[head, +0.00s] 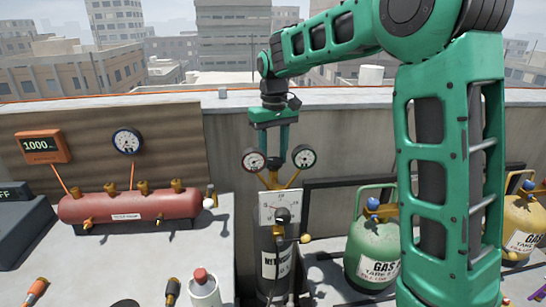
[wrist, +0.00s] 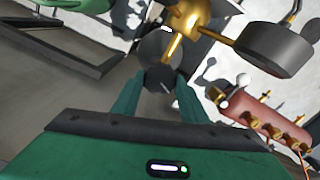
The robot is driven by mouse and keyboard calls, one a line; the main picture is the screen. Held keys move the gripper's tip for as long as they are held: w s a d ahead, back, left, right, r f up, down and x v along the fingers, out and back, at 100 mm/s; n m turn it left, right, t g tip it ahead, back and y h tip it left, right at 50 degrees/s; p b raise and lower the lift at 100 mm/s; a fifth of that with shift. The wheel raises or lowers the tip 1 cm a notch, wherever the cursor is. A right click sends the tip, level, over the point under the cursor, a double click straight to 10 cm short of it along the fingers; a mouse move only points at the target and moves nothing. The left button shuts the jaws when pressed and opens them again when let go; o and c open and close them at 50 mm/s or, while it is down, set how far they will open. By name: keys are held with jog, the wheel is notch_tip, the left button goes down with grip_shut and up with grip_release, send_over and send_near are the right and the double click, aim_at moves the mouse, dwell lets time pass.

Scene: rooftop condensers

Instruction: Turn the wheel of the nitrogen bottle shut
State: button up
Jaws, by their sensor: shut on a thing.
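The nitrogen bottle (head: 268,283) stands upright, dark grey with a white label that reads "NIT" and is partly hidden. Its brass fitting (head: 270,181) carries two round gauges, a left one (head: 253,161) and a right one (head: 304,157). My gripper (head: 270,151) points straight down above the fitting, its fingertips between the gauges. In the wrist view, my gripper (wrist: 158,84) is shut on a small dark round wheel (wrist: 160,77) with a pale mark. How far the wheel is turned cannot be told. In the head view the wheel is not clearly visible.
A white scale plate (head: 266,211) is on the bottle's front. A red manifold (head: 125,206) lies on the left bench; green (head: 372,251) and yellow (head: 526,222) gas tanks stand to the right. A parapet wall (head: 225,140) runs behind. The gauges are close to my fingers.

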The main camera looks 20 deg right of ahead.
aim_at(273, 160)
jog(key=m, duration=0.6)
jog(key=shift+w+r+m, duration=0.1)
jog(key=shift+w+m, duration=0.05)
jog(key=shift+m, duration=0.15)
jog(key=m, duration=0.6)
jog(key=shift+m, duration=0.3)
jog(key=o, duration=1)
jog(key=shift+a, duration=0.1)
jog(key=shift+o, duration=0.2)
notch_tip(273, 160, up, 11)
jog(key=shift+f, duration=0.2)
